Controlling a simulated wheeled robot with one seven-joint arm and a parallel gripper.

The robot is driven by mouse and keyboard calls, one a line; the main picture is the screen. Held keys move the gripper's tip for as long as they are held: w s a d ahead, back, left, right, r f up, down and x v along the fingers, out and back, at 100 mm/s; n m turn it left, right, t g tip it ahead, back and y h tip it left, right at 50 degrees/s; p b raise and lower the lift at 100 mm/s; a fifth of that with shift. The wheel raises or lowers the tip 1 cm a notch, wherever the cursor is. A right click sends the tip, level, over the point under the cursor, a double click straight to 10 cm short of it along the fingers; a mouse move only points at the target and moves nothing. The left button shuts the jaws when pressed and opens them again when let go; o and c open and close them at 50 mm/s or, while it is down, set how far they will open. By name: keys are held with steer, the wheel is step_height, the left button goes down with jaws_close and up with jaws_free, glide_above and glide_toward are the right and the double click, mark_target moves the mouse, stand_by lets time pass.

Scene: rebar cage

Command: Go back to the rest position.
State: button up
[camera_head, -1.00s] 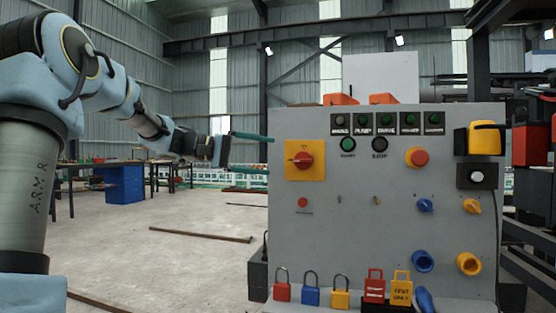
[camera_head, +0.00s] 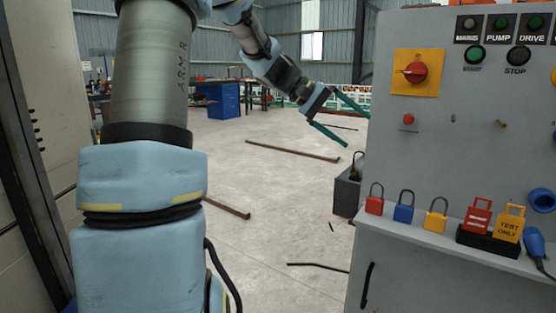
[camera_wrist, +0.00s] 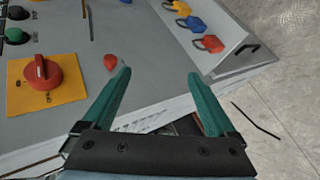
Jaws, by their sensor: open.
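My gripper (camera_head: 338,118) is in the head view, left of the grey control panel (camera_head: 428,140), with its two green fingers spread and nothing between them. In the wrist view my gripper (camera_wrist: 165,95) is also open and empty, with the panel's edge behind the fingers. The panel carries a red rotary switch on a yellow plate (camera_head: 417,72); it also shows in the wrist view (camera_wrist: 45,80). I cannot tell whether a fingertip touches the panel.
Red (camera_head: 375,204), blue (camera_head: 403,212) and yellow (camera_head: 436,220) padlocks stand on the panel's ledge, beside red and yellow tags (camera_head: 508,226). Rusty bars (camera_head: 293,151) lie on the floor. A blue cabinet (camera_head: 222,101) stands far back. Open floor lies left of the panel.

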steer(key=s+a+f+t+y, duration=0.2)
steer(key=s+a+f+y, duration=0.4)
steer(key=a+f, duration=0.5)
steer(key=s+a+f+t+y, duration=0.1)
steer(key=s+a+f+y, duration=0.4)
steer(key=s+a+f, duration=0.65)
step_height(320, 180, up, 20)
steer(key=w+a+p, duration=0.2)
steer(key=w+p, duration=0.1)
steer(key=p, duration=1.5)
steer(key=shift+r, duration=0.15)
steer(key=shift+a, duration=0.1)
steer(key=shift+c, duration=0.4)
